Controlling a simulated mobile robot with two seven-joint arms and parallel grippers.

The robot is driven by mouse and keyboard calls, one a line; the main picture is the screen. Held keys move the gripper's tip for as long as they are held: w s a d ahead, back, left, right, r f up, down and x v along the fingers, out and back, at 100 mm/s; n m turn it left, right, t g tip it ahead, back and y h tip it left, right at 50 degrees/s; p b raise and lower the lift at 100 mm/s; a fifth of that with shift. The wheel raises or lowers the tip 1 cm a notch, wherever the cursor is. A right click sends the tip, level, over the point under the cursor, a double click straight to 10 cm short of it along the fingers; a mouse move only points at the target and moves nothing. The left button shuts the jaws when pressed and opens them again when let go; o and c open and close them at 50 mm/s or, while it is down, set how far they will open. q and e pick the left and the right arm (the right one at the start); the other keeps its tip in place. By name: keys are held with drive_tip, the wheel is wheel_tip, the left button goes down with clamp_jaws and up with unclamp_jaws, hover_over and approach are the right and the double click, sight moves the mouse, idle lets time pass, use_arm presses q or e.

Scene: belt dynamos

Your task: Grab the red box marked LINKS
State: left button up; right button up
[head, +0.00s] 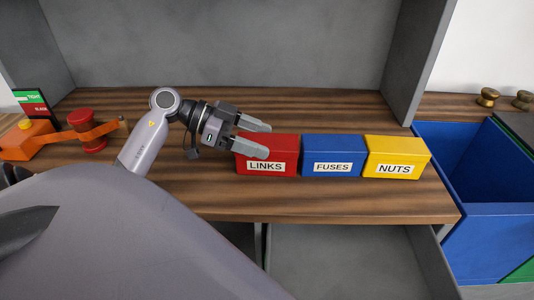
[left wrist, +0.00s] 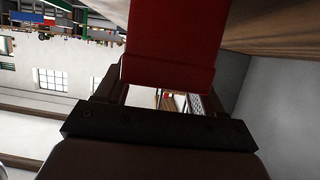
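The red box marked LINKS (head: 281,168) stands upright on the wooden shelf, leftmost in a row of three boxes. My left gripper (head: 256,136) is at its upper left end, fingers spread apart. One finger lies along the near side of the box's top and the other towards its far side. In the left wrist view the red box (left wrist: 168,65) fills the space ahead, between the spread fingers. I see no clear grip on it. My right gripper is not in view.
A blue FUSES box (head: 331,156) stands close to the right of the red box, then a yellow NUTS box (head: 397,151). An orange device with a red spool (head: 86,133) stands at the left. A blue bin (head: 493,235) is at the right. A grey wall rises behind.

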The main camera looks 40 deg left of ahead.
use_arm(q)
drive_tip(key=shift+r, duration=0.25)
drive_tip(key=shift+c, duration=0.2)
